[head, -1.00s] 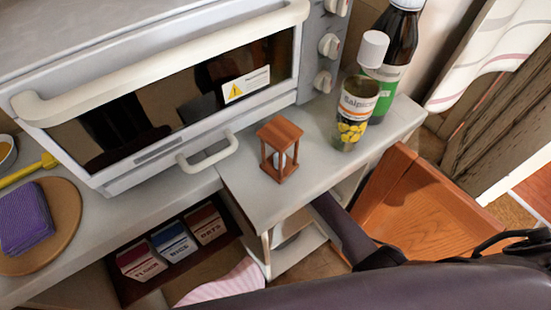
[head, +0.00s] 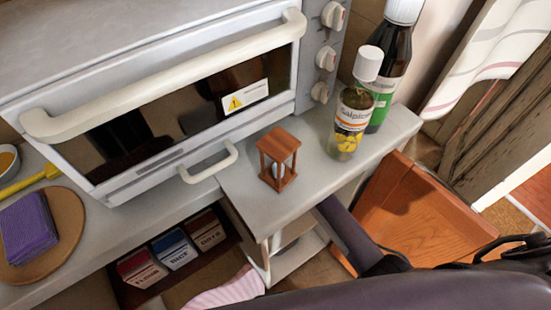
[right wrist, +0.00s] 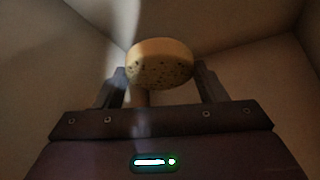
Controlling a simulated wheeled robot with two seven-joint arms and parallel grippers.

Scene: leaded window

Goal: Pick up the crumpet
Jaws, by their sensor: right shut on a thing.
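The crumpet (right wrist: 160,65) shows in the right wrist view as a round, pale yellow-brown disc with small dark holes. My right gripper (right wrist: 162,78) is shut on it, with a dark finger at either side. The crumpet is between the fingertips, and the walls around it are plain and dim. In the head view the crumpet and my right gripper are hidden; only my dark right arm shows, reaching down beside the counter's end. My left gripper is not in view.
A toaster oven (head: 180,120) stands on the counter (head: 235,195). A wooden chair (head: 420,215) is close by. Boxes (head: 175,248) sit on a shelf below.

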